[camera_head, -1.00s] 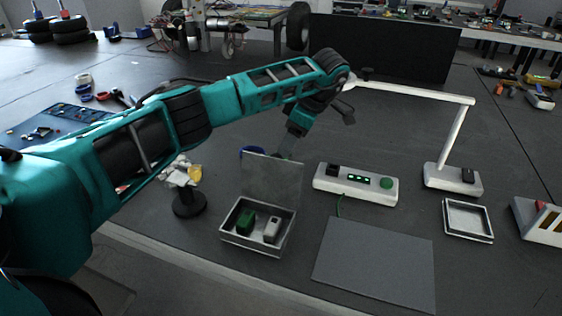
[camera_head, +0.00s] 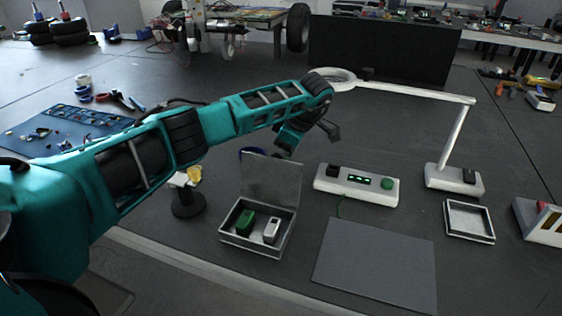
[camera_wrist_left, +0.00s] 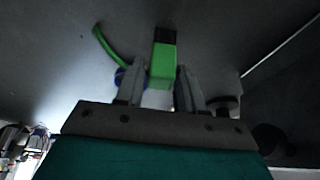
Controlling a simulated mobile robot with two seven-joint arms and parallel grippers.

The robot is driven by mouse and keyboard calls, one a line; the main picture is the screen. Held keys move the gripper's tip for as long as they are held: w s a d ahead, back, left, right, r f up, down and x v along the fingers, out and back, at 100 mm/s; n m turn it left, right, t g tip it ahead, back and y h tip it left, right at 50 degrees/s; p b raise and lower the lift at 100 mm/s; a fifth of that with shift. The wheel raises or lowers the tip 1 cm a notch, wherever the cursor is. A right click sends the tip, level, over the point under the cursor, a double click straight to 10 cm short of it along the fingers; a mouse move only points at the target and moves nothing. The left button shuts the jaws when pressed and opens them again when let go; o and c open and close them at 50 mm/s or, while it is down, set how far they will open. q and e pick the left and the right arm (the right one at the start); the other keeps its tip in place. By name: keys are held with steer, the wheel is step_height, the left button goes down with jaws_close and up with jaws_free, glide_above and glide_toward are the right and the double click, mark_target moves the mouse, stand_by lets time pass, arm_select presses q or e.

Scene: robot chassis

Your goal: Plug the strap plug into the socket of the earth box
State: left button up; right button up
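The earth box (camera_head: 356,185) is the long white box with a green-lit display, a round green button and a black block at its left end; I cannot make out the socket opening. My left gripper (camera_wrist_left: 161,82) has a green block with a black end, apparently the strap plug (camera_wrist_left: 162,62), closely between its fingers. A curved green strap piece (camera_wrist_left: 107,46) shows beside it. In the head view my left gripper (camera_head: 284,146) is above the table, behind the open lid and left of the earth box; the plug cannot be made out there. My right gripper is not in view.
An open lidded box (camera_head: 229,236) holds a green block (camera_head: 246,222) and a white block (camera_head: 271,231). A grey mat (camera_head: 375,262) lies in front of the earth box. A lamp (camera_head: 455,178) and empty tray (camera_head: 469,236) stand right. A black stand (camera_head: 188,205) is left.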

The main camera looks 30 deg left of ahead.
arm_select(q)
steer(key=c, duration=0.6)
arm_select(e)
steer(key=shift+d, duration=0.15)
arm_select(q)
steer(key=shift+r, duration=0.15)
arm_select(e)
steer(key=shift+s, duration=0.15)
arm_select(q)
steer(key=shift+r, duration=0.3)
step_height(320, 180, up, 19)
steer(key=p, duration=0.4)
steer(key=shift+p, duration=0.3)
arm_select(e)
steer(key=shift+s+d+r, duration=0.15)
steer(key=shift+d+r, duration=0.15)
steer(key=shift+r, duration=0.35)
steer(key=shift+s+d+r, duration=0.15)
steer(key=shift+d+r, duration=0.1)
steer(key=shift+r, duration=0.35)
